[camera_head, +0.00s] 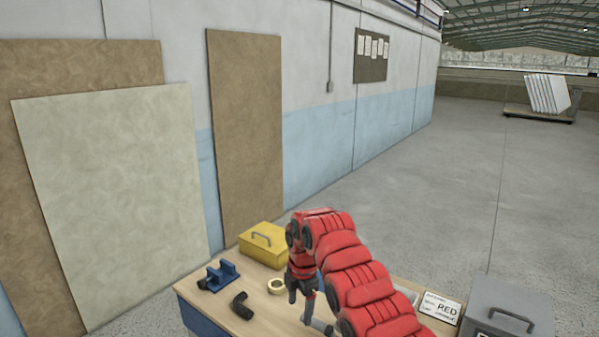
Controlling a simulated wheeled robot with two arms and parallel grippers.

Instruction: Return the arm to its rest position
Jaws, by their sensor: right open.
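My right arm (355,275), red with dark joints, comes in from the bottom right and bends over the workbench. Its gripper (301,308) points down over the bench top, with two dark fingers apart and nothing seen between them. A grey cylindrical thing (321,327) lies just below and right of the fingers; whether they touch it I cannot tell. My left gripper does not show. The arm hides part of the bench's middle and right.
On the bench (200,299) are a yellow toolbox (263,244), a blue clamp-like tool (219,275), a black elbow piece (241,305), a tape roll (276,286), a sign reading RED (441,307) and a grey box (510,305). Boards (110,190) lean on the wall. Open floor lies right.

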